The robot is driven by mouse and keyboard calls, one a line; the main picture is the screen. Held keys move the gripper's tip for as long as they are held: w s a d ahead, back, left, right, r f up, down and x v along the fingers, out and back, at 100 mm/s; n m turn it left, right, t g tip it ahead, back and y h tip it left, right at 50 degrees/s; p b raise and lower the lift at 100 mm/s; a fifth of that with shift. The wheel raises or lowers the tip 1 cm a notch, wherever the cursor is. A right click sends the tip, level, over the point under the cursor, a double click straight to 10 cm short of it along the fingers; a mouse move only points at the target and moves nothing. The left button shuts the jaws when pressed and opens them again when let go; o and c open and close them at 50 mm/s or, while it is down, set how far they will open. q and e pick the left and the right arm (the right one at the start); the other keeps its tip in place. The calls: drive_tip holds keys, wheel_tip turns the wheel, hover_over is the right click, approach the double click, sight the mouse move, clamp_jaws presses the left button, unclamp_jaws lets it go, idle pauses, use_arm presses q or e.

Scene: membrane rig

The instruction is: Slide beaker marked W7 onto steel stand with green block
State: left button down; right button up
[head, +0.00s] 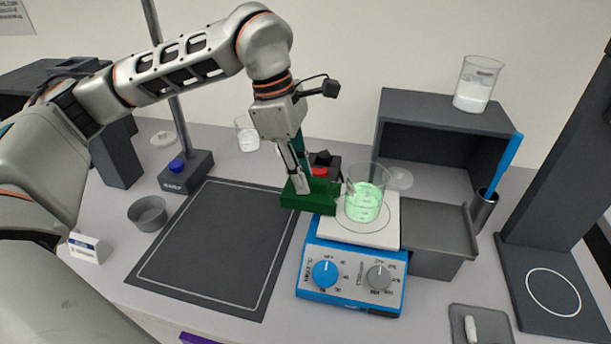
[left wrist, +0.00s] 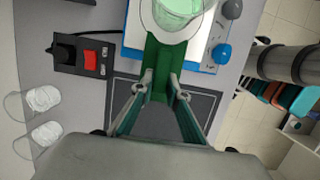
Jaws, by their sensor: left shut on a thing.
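A glass beaker (head: 365,200) with pale green liquid stands upright on the white top of a blue hotplate stirrer (head: 352,278); no W7 mark is readable. It also shows in the left wrist view (left wrist: 180,12). My left gripper (head: 300,186) is shut on the green block (head: 318,198), at the left of the hotplate. The block's end (left wrist: 160,55) is right up against the beaker's near side, but I cannot tell whether they touch. A grey metal stand (head: 436,228), likely the steel stand, adjoins the hotplate's right side. My right gripper is not in view.
A dark shelf (head: 385,140) stands behind, with a beaker of white contents (head: 480,85) on top. A cup (head: 483,212) holding a blue stick is right of the stand. A black box with a red switch (left wrist: 90,57) stands behind my gripper. A dark mat (head: 213,245) lies clear at left.

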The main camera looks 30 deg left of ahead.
sight(325, 181)
use_arm(q)
drive_tip(key=shift+d, duration=0.15)
idle(0.5)
drive_tip(key=shift+w+d, duration=0.25)
drive_tip(key=shift+d, duration=0.65)
drive_tip(key=shift+w+d, duration=0.25)
drive_tip(key=shift+d, duration=0.65)
drive_tip(key=shift+d+p, duration=0.15)
drive_tip(key=shift+p, duration=0.15)
drive_tip(key=shift+w+d, duration=0.2)
drive_tip(key=shift+d, duration=0.55)
drive_tip(key=shift+w+d, duration=0.2)
drive_tip(key=shift+d, duration=0.55)
drive_tip(key=shift+w+d, duration=0.2)
drive_tip(key=shift+d, duration=0.55)
drive_tip(key=shift+d, duration=0.15)
drive_tip(key=shift+w+d, duration=0.2)
drive_tip(key=shift+d, duration=0.55)
drive_tip(key=shift+w+d, duration=0.25)
drive_tip(key=shift+d, duration=0.5)
drive_tip(key=shift+w+d, duration=0.2)
drive_tip(key=shift+d, duration=0.55)
drive_tip(key=shift+d, duration=0.15)
drive_tip(key=shift+w+d, duration=0.2)
drive_tip(key=shift+d, duration=0.55)
drive_tip(key=shift+w+d, duration=0.2)
drive_tip(key=shift+d, duration=0.5)
